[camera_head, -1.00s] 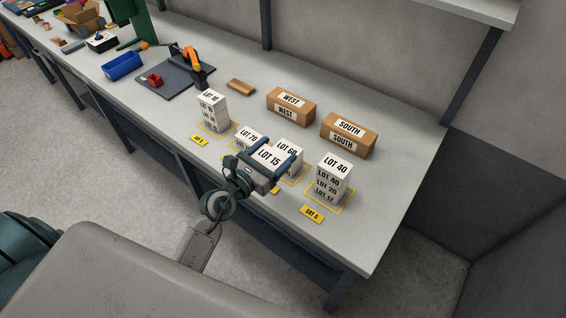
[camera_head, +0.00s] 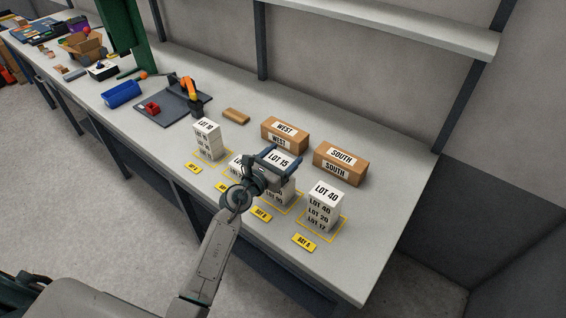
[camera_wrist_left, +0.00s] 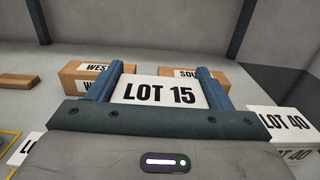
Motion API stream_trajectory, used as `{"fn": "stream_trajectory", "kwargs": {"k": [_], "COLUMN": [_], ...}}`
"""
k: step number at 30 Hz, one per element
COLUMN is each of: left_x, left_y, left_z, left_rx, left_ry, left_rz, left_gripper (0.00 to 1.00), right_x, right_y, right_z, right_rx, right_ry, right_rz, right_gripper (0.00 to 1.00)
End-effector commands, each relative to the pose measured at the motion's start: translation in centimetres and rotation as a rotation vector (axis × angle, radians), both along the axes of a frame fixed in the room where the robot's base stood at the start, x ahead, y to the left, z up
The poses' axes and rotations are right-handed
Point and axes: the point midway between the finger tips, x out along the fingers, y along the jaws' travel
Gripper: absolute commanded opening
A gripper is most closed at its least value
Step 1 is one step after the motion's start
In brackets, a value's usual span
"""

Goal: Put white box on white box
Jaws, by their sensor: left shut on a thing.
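My left gripper (camera_head: 283,156) is shut on the white LOT 15 box (camera_head: 279,163), which also fills the middle of the left wrist view (camera_wrist_left: 160,93). It holds this box over a white box stack (camera_head: 285,193) and hides that stack's top; contact cannot be told. A LOT 40 stack (camera_head: 324,207) stands to the right, its top box also in the left wrist view (camera_wrist_left: 281,122). A LOT 10 stack (camera_head: 207,138) stands at the left. Another white stack (camera_head: 236,163) is mostly hidden behind my gripper. My right gripper is not in view.
Brown WEST (camera_head: 284,133) and SOUTH (camera_head: 340,163) boxes stand behind the stacks. Yellow outlines surround the stacks, with yellow bay labels (camera_head: 304,243) along the front. A small brown block (camera_head: 236,116), a grey mat (camera_head: 172,104) and a blue bin (camera_head: 121,94) lie farther left.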

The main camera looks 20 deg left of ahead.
Motion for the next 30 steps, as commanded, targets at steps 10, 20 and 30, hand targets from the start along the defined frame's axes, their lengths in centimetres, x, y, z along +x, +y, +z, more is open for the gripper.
{"fn": "stream_trajectory", "kwargs": {"k": [10,20,30], "left_x": [0.9,0.9,0.9], "left_y": [0.1,0.1,0.1], "left_z": [-3.6,-3.8,-3.9], "left_rx": [0.0,0.0,0.0], "left_ry": [0.0,-0.001,0.0], "left_rz": [0.001,0.0,0.0], "left_gripper": [0.45,0.45,0.94], "right_x": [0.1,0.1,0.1], "right_y": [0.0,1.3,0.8], "right_z": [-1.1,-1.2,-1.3], "right_rx": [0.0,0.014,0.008], "right_ry": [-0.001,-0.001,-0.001], "right_rz": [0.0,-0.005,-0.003], "right_gripper": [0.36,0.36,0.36]}}
